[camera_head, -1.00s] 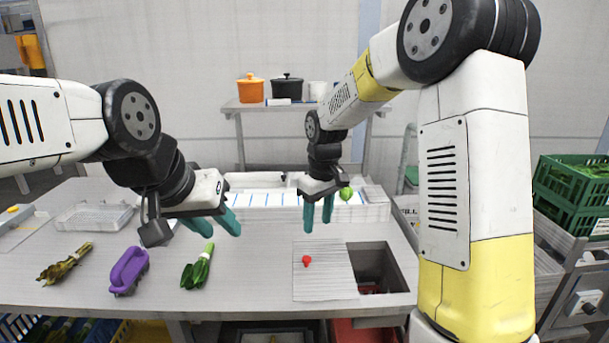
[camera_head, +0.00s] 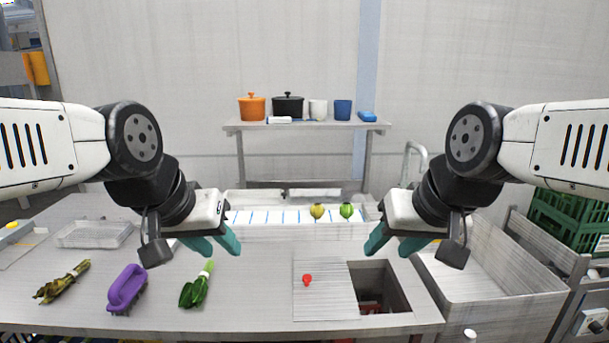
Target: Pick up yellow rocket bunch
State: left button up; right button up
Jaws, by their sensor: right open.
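A yellowish-brown leafy bunch (camera_head: 62,283), which looks like the yellow rocket bunch, lies on the table at the far left. A green leafy bunch with a pale stem end (camera_head: 196,287) lies right of the purple brush. A yellow-green round item (camera_head: 317,211) and a green one (camera_head: 346,210) stand in the white divided rack (camera_head: 270,230) at the back. My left gripper (camera_head: 214,244) is open and empty above the table, behind the green bunch and well right of the yellowish bunch. My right gripper (camera_head: 389,246) is open and empty, behind the table opening.
A purple brush (camera_head: 127,288) lies between the two bunches. A clear tray (camera_head: 95,234) sits behind them. A ribbed board with a red knob (camera_head: 325,290) lies beside a square opening (camera_head: 378,288). A sink basin (camera_head: 490,285) is at right. The table's middle is clear.

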aim_at(51, 291)
jog(key=u, duration=1.8)
jog(key=i+j+z, duration=0.1)
jog(key=i+j, duration=0.25)
jog(key=i, duration=0.25)
jog(key=i+j+z, duration=0.15)
jog(key=i+j, duration=0.3)
jog(key=i, duration=0.15)
